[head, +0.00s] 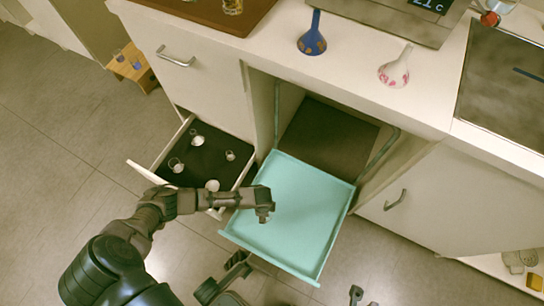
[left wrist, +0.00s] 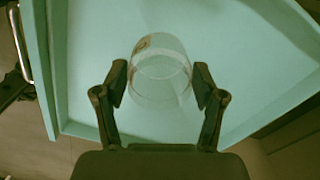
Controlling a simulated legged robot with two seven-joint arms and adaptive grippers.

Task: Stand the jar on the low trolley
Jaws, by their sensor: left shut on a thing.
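A clear glass jar (left wrist: 160,82) stands between the fingers of my left gripper (left wrist: 160,88) in the left wrist view. The gripper is shut on it, with one finger on each side. The gripper largely hides the jar there. I cannot tell whether the jar's base touches the tray. Dark tips at the bottom edge (head: 357,294) may be my right gripper; its state is unclear.
An open drawer (head: 145,172) left of the tray holds several small glass jars. A small wooden stand (head: 135,70) is on the floor at upper left. Most of the tray is clear.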

